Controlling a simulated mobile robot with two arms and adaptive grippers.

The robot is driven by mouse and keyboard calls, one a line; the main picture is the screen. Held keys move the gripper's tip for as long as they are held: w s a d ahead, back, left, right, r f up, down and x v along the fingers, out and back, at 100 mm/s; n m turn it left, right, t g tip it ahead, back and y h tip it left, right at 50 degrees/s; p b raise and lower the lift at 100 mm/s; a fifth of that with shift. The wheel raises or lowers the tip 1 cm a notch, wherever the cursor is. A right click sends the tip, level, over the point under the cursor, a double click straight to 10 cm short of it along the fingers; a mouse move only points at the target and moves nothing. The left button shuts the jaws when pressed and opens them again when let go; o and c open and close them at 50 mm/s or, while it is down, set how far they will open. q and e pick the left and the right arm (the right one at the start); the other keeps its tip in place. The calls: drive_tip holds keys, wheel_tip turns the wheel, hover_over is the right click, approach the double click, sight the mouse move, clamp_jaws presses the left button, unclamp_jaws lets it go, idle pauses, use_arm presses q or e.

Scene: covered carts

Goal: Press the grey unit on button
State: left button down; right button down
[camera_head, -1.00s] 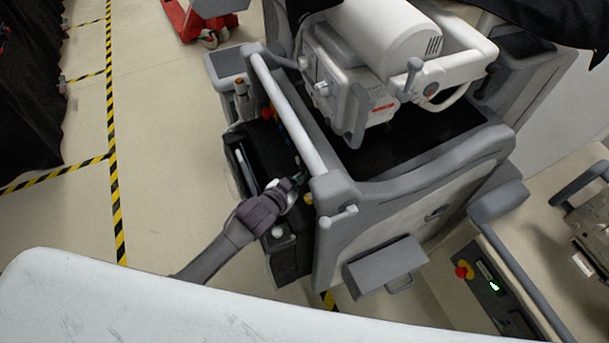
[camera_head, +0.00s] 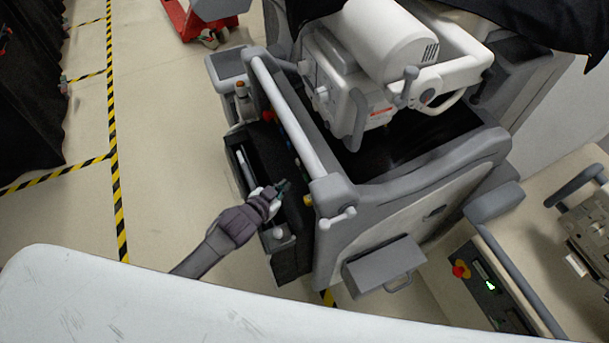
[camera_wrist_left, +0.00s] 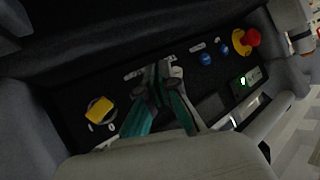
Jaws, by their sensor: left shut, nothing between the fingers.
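The grey unit (camera_head: 345,240) is a large cart with a light handle bar (camera_head: 287,115) along its left side. Its dark control panel shows in the left wrist view, with a yellow knob (camera_wrist_left: 100,109), two blue buttons (camera_wrist_left: 206,59), a red button on a yellow ring (camera_wrist_left: 253,37) and a small green-lit display (camera_wrist_left: 243,81). My left gripper (camera_head: 283,186) is shut and empty beside the panel, left of the handle bar. In the wrist view its teal fingertips (camera_wrist_left: 160,75) are over the panel's middle, between the yellow knob and blue buttons. They hide part of it; contact cannot be told.
A white machine (camera_head: 385,60) sits on top of the unit. Another cart with a red and yellow button (camera_head: 461,270) stands at lower right. A white surface (camera_head: 150,300) fills the lower left front. Open floor with striped tape (camera_head: 115,180) lies left.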

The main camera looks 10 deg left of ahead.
use_arm(q)
drive_tip(key=shift+s+a, duration=0.65)
drive_tip(key=shift+a, duration=0.25)
